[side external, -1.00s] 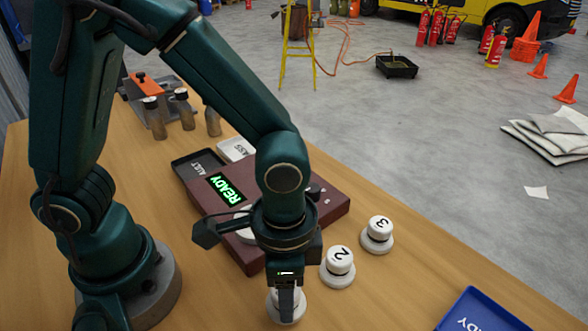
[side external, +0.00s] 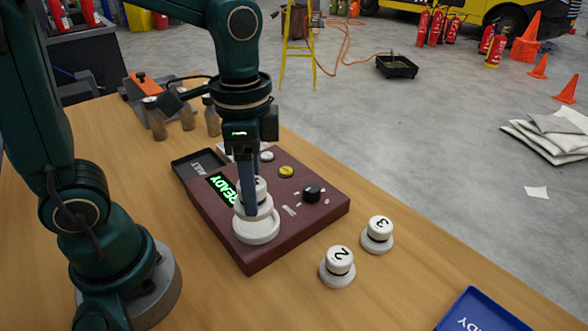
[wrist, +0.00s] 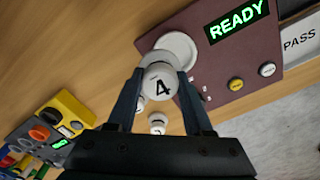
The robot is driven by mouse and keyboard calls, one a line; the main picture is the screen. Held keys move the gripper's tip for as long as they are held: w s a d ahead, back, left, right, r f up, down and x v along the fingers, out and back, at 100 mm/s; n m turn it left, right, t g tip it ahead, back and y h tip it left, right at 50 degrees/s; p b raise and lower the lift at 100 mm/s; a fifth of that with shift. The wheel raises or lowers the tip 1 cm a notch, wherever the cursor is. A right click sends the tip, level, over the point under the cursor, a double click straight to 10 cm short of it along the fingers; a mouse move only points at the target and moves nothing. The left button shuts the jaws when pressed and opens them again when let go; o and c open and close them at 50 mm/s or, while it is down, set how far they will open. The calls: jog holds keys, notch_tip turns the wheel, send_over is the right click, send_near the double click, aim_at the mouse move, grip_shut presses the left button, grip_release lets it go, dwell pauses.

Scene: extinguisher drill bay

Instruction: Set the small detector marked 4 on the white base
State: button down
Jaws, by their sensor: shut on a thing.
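The small white detector marked 4 (wrist: 161,84) is between my gripper's fingers, its number facing the wrist camera. In the side view this detector (side external: 262,190) is upright over the red-brown test box, partly hidden by a finger. My gripper (side external: 250,205) points down and is shut on it; the fingers also show in the wrist view (wrist: 160,85). The round white base (side external: 262,236) is on the near end of the box. The detector overlaps the base (wrist: 174,44) in both views. I cannot tell whether they touch.
The test box (side external: 325,212) has a lit READY display (side external: 222,188), a yellow button (side external: 286,172) and a black knob (side external: 312,192). Detectors marked 2 (side external: 338,268) and 3 (side external: 378,235) stand right of it. A blue tray (side external: 480,315) is at the lower right edge.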

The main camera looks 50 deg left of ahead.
jog(key=shift+w+a+r, duration=0.15)
jog(key=shift+w+a, duration=0.2)
jog(key=shift+a, duration=0.25)
jog(key=shift+w+a+r, duration=0.1)
jog(key=shift+w+a, duration=0.25)
jog(key=shift+a, duration=0.2)
jog(key=shift+f, duration=2.9)
jog(key=shift+f, duration=0.6)
jog(key=c, duration=0.6)
grip_release()
jog(key=shift+r, duration=5.5)
